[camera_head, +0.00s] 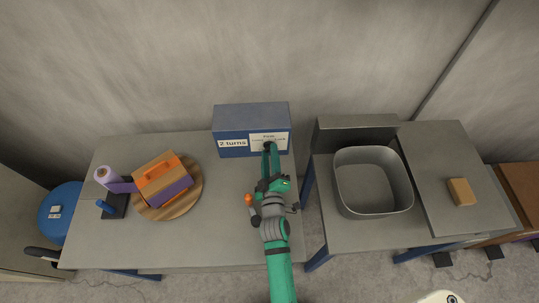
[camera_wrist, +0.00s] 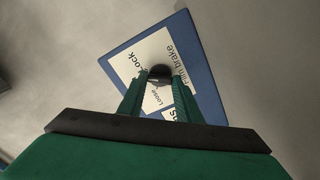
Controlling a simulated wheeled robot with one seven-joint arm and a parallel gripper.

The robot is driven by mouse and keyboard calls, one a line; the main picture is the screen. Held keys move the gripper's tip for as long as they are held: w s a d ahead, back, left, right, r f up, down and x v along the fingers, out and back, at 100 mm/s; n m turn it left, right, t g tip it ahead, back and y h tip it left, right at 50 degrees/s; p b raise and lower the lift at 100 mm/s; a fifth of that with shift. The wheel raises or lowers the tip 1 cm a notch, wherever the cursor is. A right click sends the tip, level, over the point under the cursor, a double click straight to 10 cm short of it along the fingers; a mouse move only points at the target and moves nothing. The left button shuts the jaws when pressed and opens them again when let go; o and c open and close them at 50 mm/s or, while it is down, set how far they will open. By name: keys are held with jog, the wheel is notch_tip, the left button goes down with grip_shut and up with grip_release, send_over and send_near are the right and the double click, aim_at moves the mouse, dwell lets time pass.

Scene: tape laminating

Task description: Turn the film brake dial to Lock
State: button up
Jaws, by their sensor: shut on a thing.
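The film brake dial is a small dark knob (camera_wrist: 159,72) on the front of a blue box (camera_head: 250,116). A white label (camera_wrist: 132,62) around it reads "Film brake", "Lock" and "Loose" in the wrist view. My gripper (camera_head: 270,147) reaches the box front from below in the head view. In the wrist view its two green fingers (camera_wrist: 160,80) are closed on the knob, one on each side. The fingers hide part of the knob and label, so I cannot tell which word the dial points to.
A "2 turns" sign (camera_head: 232,143) is on the box's left front. On the table (camera_head: 110,240) stand a purple roll (camera_head: 107,175) and a round wooden board (camera_head: 194,197) bearing an orange and purple block (camera_head: 163,180). A grey bin (camera_head: 372,205) stands to the right.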

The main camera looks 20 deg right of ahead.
jog(key=shift+d, duration=0.1)
jog(key=o, duration=1)
jog(key=shift+o, duration=0.2)
jog(key=v, duration=1)
jog(key=shift+s, duration=0.4)
jog(key=shift+w+a, duration=0.1)
jog(key=shift+a, duration=0.1)
